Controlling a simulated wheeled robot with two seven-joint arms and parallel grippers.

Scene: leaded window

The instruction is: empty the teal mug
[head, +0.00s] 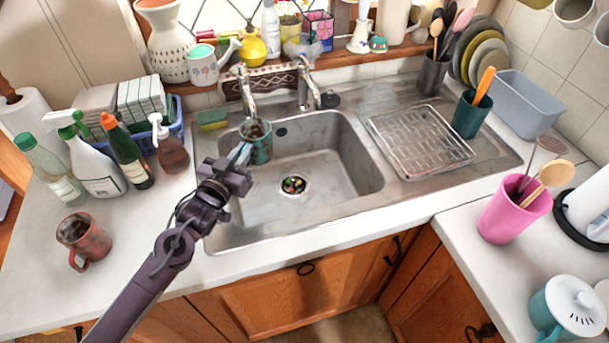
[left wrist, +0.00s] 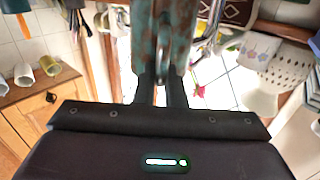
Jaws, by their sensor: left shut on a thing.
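The teal mug (head: 260,154), mottled with rust brown, is held over the left back part of the sink basin (head: 335,175). It looks about upright, with its opening up and something dark brown inside. My left gripper (head: 242,155) is shut on its near side. In the left wrist view the teal and rusty mug (left wrist: 163,35) fills the space between my left fingers (left wrist: 161,85); its opening is not visible there. My right gripper is not in view.
The tap (head: 245,92) stands just behind the mug. The drain (head: 293,185) holds small coloured bits. A reddish mug (head: 82,240) and several bottles (head: 97,165) stand on the left counter. The basin's middle is free.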

